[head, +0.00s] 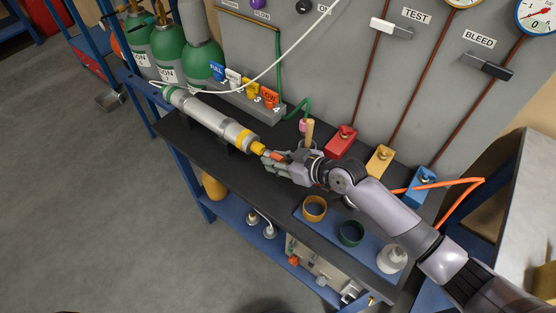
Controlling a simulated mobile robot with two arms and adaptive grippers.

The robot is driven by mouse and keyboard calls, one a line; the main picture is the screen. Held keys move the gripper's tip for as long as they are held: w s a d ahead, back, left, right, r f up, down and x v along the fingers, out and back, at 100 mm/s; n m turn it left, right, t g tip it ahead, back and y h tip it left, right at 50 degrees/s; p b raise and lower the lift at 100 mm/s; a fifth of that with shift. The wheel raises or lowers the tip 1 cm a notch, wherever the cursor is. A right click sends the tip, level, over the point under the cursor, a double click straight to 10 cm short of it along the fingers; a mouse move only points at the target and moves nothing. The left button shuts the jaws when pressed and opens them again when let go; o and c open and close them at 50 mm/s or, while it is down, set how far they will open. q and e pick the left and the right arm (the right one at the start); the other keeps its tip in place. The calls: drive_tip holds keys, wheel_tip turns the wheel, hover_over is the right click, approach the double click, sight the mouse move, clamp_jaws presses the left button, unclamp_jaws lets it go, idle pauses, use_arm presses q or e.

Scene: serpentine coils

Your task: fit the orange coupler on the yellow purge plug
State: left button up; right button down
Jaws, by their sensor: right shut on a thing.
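The yellow purge plug (258,148) is at the right end of a grey cylinder (205,117) that lies on the dark bench. My right gripper (275,160) is shut on the orange coupler (278,156), just right of the plug. The fingers hide part of the coupler. The coupler is in line with the plug and very close to it; I cannot tell whether it touches or sits on it. My left gripper is not in view.
Red (341,142), yellow (380,159) and blue (420,186) blocks stand along the panel behind my right arm. An orange hose (461,204) loops at the right. An orange ring (315,208) and a green ring (351,233) lie on a blue mat in front.

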drive_tip(key=shift+a+r, duration=0.1)
drive_tip(key=c, duration=1.2)
unclamp_jaws()
drive_tip(key=shift+w, duration=0.1)
drive_tip(key=shift+c, duration=0.2)
drive_tip(key=v, duration=1.2)
